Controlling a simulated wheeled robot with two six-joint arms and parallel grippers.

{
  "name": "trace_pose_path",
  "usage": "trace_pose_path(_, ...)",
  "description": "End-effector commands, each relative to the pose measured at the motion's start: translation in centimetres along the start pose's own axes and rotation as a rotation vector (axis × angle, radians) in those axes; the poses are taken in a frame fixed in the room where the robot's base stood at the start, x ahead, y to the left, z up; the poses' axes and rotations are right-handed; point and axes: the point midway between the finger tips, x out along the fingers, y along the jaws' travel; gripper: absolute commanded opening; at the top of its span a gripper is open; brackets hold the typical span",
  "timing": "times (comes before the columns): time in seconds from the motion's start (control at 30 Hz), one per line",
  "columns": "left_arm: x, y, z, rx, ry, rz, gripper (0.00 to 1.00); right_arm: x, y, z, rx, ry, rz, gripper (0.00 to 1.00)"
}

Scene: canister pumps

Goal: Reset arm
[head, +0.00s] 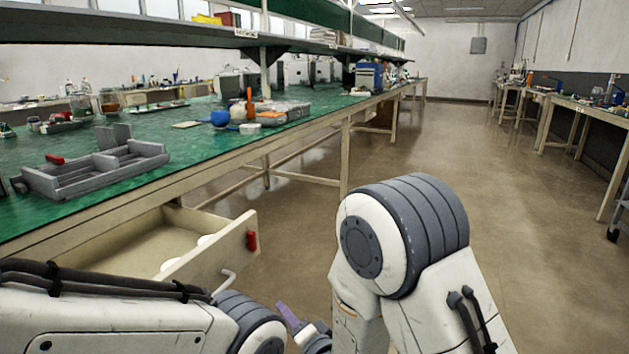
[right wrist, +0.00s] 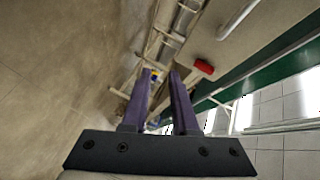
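My right gripper (head: 288,314) shows at the bottom middle of the head view, just right of an open drawer's front, partly cut off by the frame edge. In the right wrist view its two purple fingers (right wrist: 161,74) stand apart with nothing between them. My right arm fills the lower right of the head view, bent at a large grey and white joint. My left arm crosses the lower left, and its gripper is out of view.
The open wooden drawer (head: 240,249) holds white round items and has a red piece (head: 252,241) on its front. The green bench (head: 203,148) carries a grey divided tray (head: 96,172) and a blue round object (head: 220,118). Clear floor (head: 480,150) lies right.

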Motion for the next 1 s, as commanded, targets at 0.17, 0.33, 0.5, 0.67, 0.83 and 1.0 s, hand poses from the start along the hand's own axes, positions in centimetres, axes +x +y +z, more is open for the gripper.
trace_pose_path(0.17, 0.0, 0.0, 0.0, 0.000, 0.000, 0.000, 0.50, -2.5, 4.5, -5.9, -0.263, -0.017, 0.326, 0.27)
trace_pose_path(0.33, 0.0, 0.0, 0.0, 0.000, 0.000, 0.000, 0.50, -7.7, 8.4, -9.6, -0.463, -0.153, 0.612, 0.27)
trace_pose_path(0.5, 0.0, 0.0, 0.0, 0.000, 0.000, 0.000, 0.50, -12.7, 10.4, -11.0, -0.568, -0.311, 0.780, 0.27)
trace_pose_path(0.67, 0.0, 0.0, 0.0, 0.000, 0.000, 0.000, 0.50, -16.4, 11.3, -11.4, -0.618, -0.433, 0.870, 0.27)
trace_pose_path(0.83, 0.0, 0.0, 0.0, 0.000, 0.000, 0.000, 0.50, -19.7, 11.7, -11.4, -0.645, -0.550, 0.928, 0.27)
trace_pose_path(1.0, 0.0, 0.0, 0.0, 0.000, 0.000, 0.000, 0.50, -22.9, 11.8, -11.2, -0.665, -0.665, 0.969, 0.27)
